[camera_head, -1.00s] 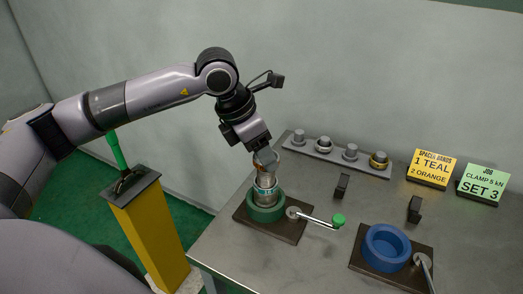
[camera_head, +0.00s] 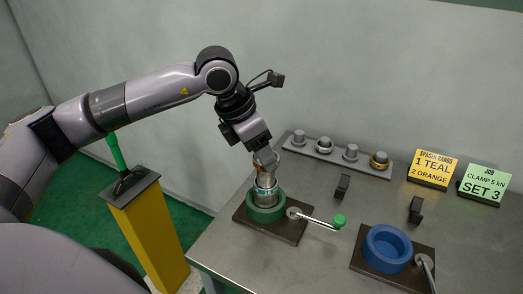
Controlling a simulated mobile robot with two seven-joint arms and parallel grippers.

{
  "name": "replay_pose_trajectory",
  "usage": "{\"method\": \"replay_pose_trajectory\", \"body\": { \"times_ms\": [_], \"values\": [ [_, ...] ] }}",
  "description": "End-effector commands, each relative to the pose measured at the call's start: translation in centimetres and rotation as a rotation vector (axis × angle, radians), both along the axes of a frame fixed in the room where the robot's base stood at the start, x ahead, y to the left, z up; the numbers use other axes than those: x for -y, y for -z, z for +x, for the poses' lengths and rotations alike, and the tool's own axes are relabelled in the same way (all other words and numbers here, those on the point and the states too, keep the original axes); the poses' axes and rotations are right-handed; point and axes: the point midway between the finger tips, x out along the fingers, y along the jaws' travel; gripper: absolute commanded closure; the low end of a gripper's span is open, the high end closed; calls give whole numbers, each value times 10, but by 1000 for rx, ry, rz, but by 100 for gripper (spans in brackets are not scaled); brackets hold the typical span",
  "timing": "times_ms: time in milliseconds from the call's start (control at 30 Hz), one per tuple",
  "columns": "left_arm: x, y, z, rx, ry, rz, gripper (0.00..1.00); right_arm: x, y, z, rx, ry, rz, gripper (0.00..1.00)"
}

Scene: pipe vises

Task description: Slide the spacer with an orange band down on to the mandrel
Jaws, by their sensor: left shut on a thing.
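My left gripper (camera_head: 266,163) is shut on the metal spacer with the orange band (camera_head: 265,178), directly above the green vise (camera_head: 266,213). The fingers cover much of the spacer, and its band is hard to make out. A teal-banded spacer (camera_head: 265,196) sits just below it, inside the green ring. The mandrel itself is hidden by the spacers and the vise. I cannot tell whether the two spacers touch. My right gripper is not in view.
The green vise has a crank with a green knob (camera_head: 339,221). A blue vise (camera_head: 387,248) stands at the right. A grey rack (camera_head: 336,156) with several posts lies at the back, beside yellow (camera_head: 432,170) and green (camera_head: 482,183) signs. A yellow pedestal (camera_head: 153,237) stands left.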

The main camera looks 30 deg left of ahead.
Motion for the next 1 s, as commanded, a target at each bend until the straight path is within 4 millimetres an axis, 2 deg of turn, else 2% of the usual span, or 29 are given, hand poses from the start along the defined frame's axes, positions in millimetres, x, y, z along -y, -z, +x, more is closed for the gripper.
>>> {"method": "replay_pose_trajectory", "body": {
  "times_ms": [1000],
  "values": [
    [0, 22, 0, 1, 0, -1, 73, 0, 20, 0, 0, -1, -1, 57]
  ]
}}
